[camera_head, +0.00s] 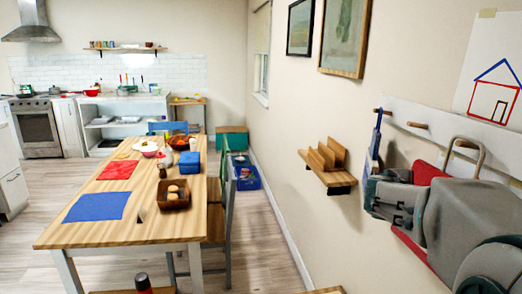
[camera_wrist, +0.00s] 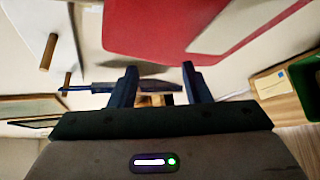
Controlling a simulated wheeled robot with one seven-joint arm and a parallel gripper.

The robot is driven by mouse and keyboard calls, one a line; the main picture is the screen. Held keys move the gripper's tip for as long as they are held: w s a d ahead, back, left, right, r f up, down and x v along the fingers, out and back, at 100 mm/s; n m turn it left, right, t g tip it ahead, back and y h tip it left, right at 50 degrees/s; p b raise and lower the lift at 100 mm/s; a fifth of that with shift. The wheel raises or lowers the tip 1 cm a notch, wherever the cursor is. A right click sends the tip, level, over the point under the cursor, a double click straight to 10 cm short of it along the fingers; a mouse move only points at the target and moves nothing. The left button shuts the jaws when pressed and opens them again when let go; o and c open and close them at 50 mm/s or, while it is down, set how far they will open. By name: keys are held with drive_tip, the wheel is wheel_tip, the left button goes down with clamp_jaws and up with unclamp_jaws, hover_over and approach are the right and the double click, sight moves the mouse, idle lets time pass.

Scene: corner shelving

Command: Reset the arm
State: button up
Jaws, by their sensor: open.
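My arm reaches in from the right of the head view, along a wall rack with wooden pegs. My gripper (camera_head: 372,192) is at the far end of the arm, in front of the wall, just below the rack. The wrist view shows its two dark fingers (camera_wrist: 160,84) spread apart with nothing clearly held between them. A thin blue item (camera_head: 376,140) hangs from the far peg, close to the fingertips. It appears beyond the fingers in the wrist view (camera_wrist: 92,87). Whether the fingers touch it, I cannot tell.
A red item (camera_head: 428,172) hangs behind my arm and lies close beside the fingers in the wrist view (camera_wrist: 160,30). A small wooden shelf (camera_head: 328,178) is on the wall to the left. A wooden table (camera_head: 150,222) with food and mats stands further left.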

drive_tip(key=s+a+f+m+g+y, duration=0.3)
drive_tip(key=s+a+f+m+y, duration=0.2)
drive_tip(key=s, duration=0.7)
drive_tip(key=s+a+f+m+g+y, duration=0.3)
drive_tip(key=s+a+f+m+y, duration=0.2)
drive_tip(key=s+a+f, duration=0.5)
drive_tip(key=s+a+m, duration=0.1)
drive_tip(key=s+m, duration=0.1)
drive_tip(key=s, duration=0.1)
drive_tip(key=shift+a+f+m+g, duration=0.3)
